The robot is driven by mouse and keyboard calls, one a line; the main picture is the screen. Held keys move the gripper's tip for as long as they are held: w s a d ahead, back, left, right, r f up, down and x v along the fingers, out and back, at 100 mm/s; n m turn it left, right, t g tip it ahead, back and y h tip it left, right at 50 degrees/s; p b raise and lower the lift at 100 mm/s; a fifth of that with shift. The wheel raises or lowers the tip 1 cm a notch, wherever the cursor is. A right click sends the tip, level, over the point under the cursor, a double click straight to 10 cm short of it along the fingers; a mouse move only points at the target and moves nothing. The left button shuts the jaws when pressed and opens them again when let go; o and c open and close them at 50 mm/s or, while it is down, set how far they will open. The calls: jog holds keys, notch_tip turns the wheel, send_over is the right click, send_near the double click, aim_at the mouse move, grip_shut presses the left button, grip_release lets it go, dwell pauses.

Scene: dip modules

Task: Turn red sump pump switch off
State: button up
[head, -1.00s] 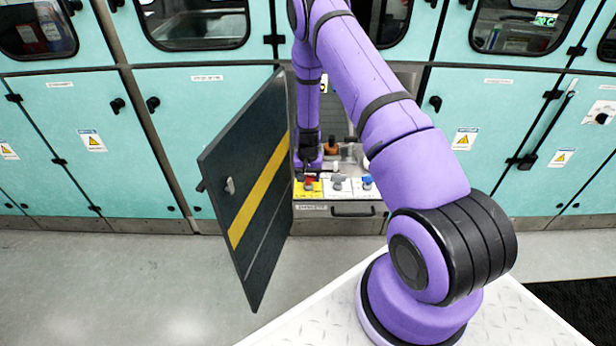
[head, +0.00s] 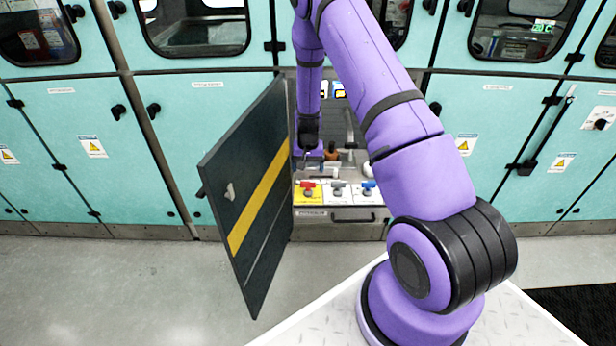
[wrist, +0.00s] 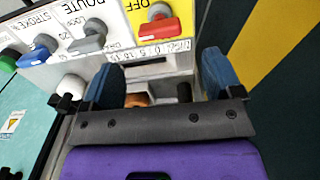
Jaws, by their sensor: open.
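The red switch (head: 308,187) sits on a yellow label at the left end of the switch panel inside the open cabinet. It also shows in the wrist view (wrist: 158,27), where its yellow label reads "OFF" beside it. Its exact turned position is hard to tell. My gripper (head: 312,157) is above and behind the red switch in the head view, apart from it. In the wrist view my gripper (wrist: 163,78) has its two blue fingers spread with nothing held between them; the red switch lies beyond them.
A grey switch (head: 338,188) and a blue switch (head: 369,188) stand right of the red one. The dark open door (head: 245,200) with a yellow stripe is close to the left. A brown-topped fitting (head: 331,154) and pipes stand behind the panel.

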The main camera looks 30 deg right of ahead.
jog(key=shift+r, duration=1.6)
jog(key=shift+r, duration=0.1)
notch_tip(320, 180, up, 16)
jog(key=n+t, duration=0.1)
send_over(308, 182)
jog(key=a, duration=0.4)
jog(key=s+a+r+n+t, duration=0.1)
jog(key=s+a+r, duration=0.15)
jog(key=r, duration=0.45)
jog(key=s+a+r+n, duration=0.1)
jog(key=s+a+r, duration=0.1)
jog(key=s+r, duration=0.35)
jog(key=s+a+r+n+t, duration=0.2)
jog(key=s+a+r, duration=0.3)
jog(key=s+r, duration=0.65)
jog(key=s+a+r+n+t, duration=0.1)
jog(key=s+r, duration=0.3)
jog(key=s, duration=1.1)
jog(key=shift+a+r+n, duration=0.2)
jog(key=shift+a+n, duration=0.25)
jog(key=shift+n, duration=0.05)
